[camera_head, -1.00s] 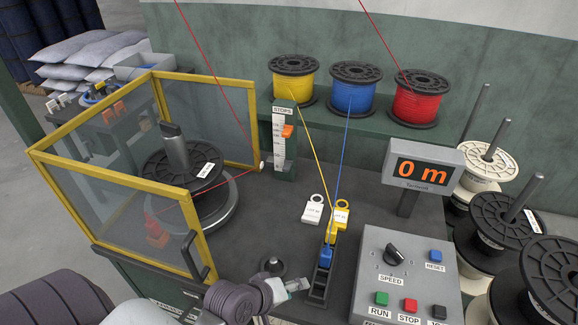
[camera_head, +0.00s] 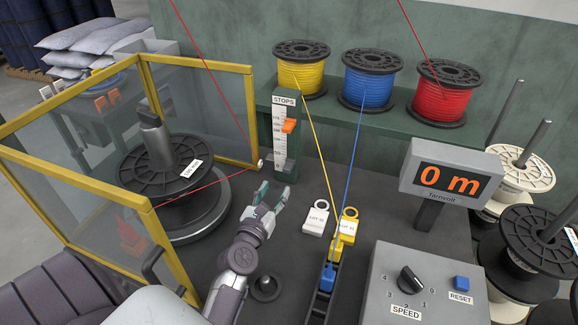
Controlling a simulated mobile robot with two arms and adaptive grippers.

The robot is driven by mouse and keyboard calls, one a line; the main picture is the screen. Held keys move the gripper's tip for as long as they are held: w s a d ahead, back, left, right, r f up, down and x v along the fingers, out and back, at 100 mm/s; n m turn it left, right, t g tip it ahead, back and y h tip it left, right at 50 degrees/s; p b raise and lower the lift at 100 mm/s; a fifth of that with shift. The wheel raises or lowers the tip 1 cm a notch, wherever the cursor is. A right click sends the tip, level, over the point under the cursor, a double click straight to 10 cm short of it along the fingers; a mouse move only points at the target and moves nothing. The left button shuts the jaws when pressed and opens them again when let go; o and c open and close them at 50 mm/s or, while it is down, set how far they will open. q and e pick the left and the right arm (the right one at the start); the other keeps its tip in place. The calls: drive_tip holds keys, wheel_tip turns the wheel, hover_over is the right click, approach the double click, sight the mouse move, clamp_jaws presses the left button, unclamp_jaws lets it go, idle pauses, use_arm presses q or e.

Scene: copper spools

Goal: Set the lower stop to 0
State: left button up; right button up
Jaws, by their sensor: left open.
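The stops post (camera_head: 284,101) stands at the back of the bench, with a white scale on its front and a "STOPS" label on top. An orange stop (camera_head: 289,126) sits on the upper part of the scale. A dark grey piece shows at the scale's foot; I cannot tell whether it is a second stop. My left gripper (camera_head: 272,191) is open and empty, in front of and below the post, its fingers pointing toward it and apart from it. The scale figures are too small to read surely. My right gripper is not in view.
A yellow-framed guard (camera_head: 200,61) encloses a black spool (camera_head: 160,175) on the left. A red wire runs from it to a small guide beside the post. Yellow and blue wires slant down right of the post. White and yellow lot tags (camera_head: 316,219) lie on the bench. The display (camera_head: 450,178) reads 0 m.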

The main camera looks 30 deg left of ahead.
sight(286, 172)
use_arm(q)
drive_tip(key=x, duration=1)
drive_tip(key=shift+w, duration=0.4)
clamp_jaws()
drive_tip(key=shift+f, duration=0.15)
